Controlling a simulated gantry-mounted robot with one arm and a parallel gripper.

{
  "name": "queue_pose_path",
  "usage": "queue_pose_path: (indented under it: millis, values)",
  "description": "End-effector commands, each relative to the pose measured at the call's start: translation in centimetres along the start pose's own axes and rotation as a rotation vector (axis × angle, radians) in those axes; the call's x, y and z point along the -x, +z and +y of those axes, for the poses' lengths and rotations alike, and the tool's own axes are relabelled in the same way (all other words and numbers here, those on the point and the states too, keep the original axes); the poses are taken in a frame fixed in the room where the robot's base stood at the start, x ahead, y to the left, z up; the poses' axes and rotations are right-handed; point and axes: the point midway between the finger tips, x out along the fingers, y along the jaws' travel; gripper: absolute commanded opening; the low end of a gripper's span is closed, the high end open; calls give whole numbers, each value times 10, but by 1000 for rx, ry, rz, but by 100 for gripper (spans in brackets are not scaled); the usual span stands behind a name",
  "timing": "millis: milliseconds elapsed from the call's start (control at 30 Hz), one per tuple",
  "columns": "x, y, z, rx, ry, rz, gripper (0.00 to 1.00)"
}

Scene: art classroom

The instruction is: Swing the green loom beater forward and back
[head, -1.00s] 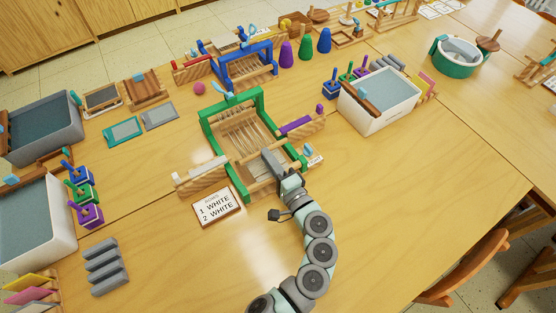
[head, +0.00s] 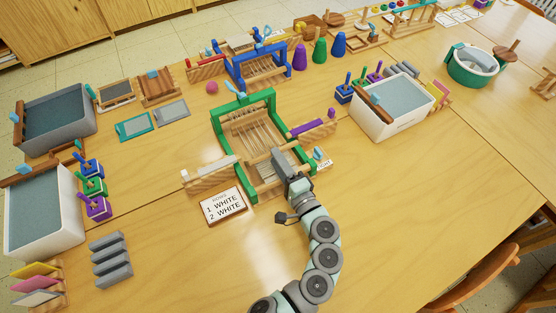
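The green loom (head: 220,137) stands on the table in the middle of the head view. Its green upright frame has a top bar (head: 250,101) with a light-blue piece on it. Wooden bars and pale warp threads (head: 252,133) lie inside the frame. I cannot tell the beater clearly from the fixed frame. My gripper (head: 280,157) is over the loom's front right part, near the front wooden bar, and apart from the green top bar. Its fingertips are too small and partly hidden, so I cannot tell whether they are open or touching anything.
A white-thread block (head: 212,178) and a card reading "1 WHITE 2 WHITE" (head: 223,204) are left of the loom. A purple-thread block (head: 312,126) is right. A blue loom (head: 235,73) stands behind. A white bin (head: 385,125) is further right. The front right table is clear.

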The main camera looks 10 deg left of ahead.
Motion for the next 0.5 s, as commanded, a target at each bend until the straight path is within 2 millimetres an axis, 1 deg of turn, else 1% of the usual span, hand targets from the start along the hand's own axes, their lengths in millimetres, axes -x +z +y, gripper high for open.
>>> queue_pose_path:
  millis: [67,167,500]
  values:
    - [4,-1,0,0,0,2,36]
    - [16,-2,0,-1,0,8,36]
    - [83,-2,0,-1,1,9,36]
